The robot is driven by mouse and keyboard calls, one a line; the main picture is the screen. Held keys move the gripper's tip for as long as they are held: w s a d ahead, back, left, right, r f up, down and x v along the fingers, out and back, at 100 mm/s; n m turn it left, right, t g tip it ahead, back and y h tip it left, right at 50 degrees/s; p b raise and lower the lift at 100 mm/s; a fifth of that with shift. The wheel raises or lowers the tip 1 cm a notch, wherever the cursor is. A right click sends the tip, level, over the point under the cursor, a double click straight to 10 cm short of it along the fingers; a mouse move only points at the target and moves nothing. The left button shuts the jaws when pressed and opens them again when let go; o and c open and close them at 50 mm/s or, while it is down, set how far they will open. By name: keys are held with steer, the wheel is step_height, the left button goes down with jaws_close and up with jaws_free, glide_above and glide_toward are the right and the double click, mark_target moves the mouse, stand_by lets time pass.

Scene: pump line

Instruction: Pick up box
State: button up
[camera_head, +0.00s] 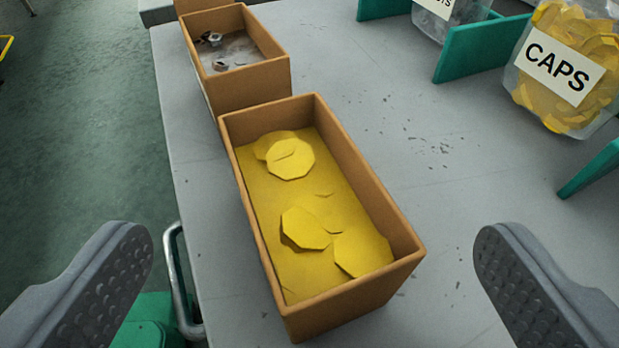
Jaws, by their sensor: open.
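An open orange-brown box (362,301) stands on the grey table, its long side running away from me. Yellow octagonal caps (291,159) lie in it on a yellow layer. My gripper (312,260) is open, with one dark padded finger at the lower left and one at the lower right. The nearer end of the box lies between the two fingers in the picture, with a gap on each side. Nothing is between the fingers in their grip. I cannot tell how high the fingers are above the table.
A second brown box (252,87) with a few metal parts stands just behind. A clear bag labelled CAPS (560,70) and green dividers (480,48) are at the right. The table (420,150) is clear between. Its left edge, with a metal handle (178,285), runs close by.

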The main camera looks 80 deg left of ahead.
mark_target(316, 190)
steer(key=shift+f+x, duration=0.15)
steer(key=shift+x, duration=1.25)
steer(key=shift+f+x, duration=0.2)
steer(key=shift+x, duration=1.15)
steer(key=shift+w+d, duration=0.1)
steer(key=shift+d, duration=0.05)
steer(key=c, duration=1.3)
